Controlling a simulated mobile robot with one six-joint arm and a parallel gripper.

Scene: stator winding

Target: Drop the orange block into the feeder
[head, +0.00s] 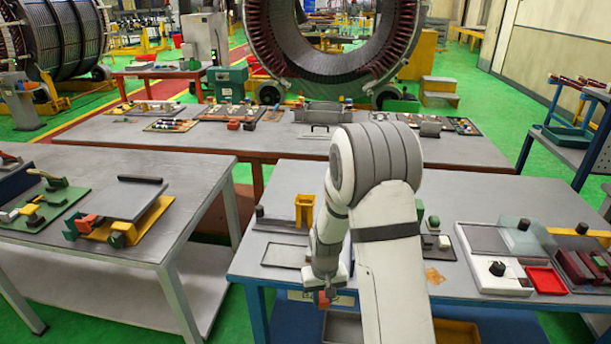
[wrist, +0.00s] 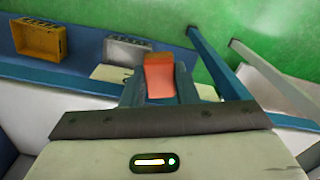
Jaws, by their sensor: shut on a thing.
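The orange block (wrist: 159,80) is held between the two fingers of my gripper (wrist: 160,92) in the wrist view. In the head view the block (head: 323,299) shows small and reddish at the end of my gripper (head: 326,293), in front of the near table's front edge. A yellow upright holder (head: 304,209) stands on that table, behind and left of my gripper; it may be the feeder, but I cannot tell for sure. My gripper is apart from it. Part of the table is hidden behind my arm.
The near table (head: 262,180) has a shallow grey tray (head: 286,255) at left and a grey-white fixture with a red tray (head: 545,280) at right. A yellow crate (wrist: 40,38) and a grey crate (wrist: 128,50) sit on the blue lower shelf. Another table (head: 165,235) stands left.

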